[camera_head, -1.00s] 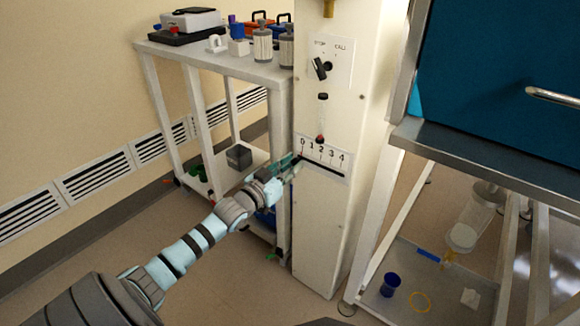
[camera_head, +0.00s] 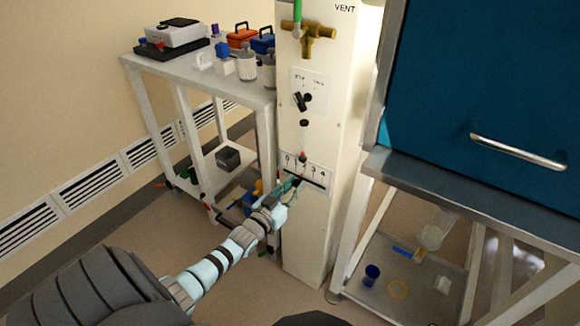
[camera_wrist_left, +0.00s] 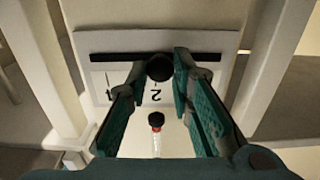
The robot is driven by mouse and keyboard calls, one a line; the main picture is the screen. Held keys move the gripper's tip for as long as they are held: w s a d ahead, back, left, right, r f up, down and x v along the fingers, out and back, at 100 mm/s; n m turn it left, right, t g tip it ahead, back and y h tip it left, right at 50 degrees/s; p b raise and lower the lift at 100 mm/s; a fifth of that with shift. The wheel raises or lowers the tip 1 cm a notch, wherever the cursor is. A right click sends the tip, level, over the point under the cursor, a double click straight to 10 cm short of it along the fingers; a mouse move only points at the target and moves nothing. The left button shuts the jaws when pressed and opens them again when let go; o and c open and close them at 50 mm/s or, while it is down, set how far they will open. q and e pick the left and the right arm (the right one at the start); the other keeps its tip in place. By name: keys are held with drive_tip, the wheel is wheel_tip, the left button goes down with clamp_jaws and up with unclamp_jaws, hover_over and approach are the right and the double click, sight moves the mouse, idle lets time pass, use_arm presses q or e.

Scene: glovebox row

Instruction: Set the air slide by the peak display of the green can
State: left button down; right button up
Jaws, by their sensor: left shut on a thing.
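The white panel (camera_head: 318,191) on the column carries a scale from 0 to 4 above a dark horizontal slot. My left gripper (camera_head: 297,180) is at this slot, its fingers over the left-middle part. In the left wrist view, the black slide knob (camera_wrist_left: 159,67) is between the fingertips of the left gripper (camera_wrist_left: 160,80), in line with the 2. A clear tube with a red float (camera_wrist_left: 156,120) stands by the scale; its float also shows in the head view (camera_head: 302,156). I cannot make out a green can or a peak display. My right gripper is not in view.
A black rotary knob (camera_head: 301,101) and a brass valve (camera_head: 310,31) are higher on the column. A white cart (camera_head: 262,95) with boxes and canisters stands at left. The blue-fronted glovebox (camera_head: 490,90) is at right, with a blue cup (camera_head: 371,274) on its lower shelf.

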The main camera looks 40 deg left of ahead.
sight(313, 182)
use_arm(q)
drive_tip(key=d, duration=0.3)
drive_tip(key=shift+w+r+p, duration=0.25)
drive_tip(key=shift+p, duration=0.05)
drive_tip(key=shift+d+f, duration=0.1)
drive_tip(key=shift+d, duration=0.15)
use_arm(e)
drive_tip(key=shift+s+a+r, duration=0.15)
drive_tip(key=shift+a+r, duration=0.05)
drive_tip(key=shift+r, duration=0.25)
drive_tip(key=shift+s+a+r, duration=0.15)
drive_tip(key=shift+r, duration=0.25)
use_arm(q)
drive_tip(key=c, duration=1.4)
unclamp_jaws()
drive_tip(key=shift+f, duration=0.1)
drive_tip(key=shift+s, duration=0.1)
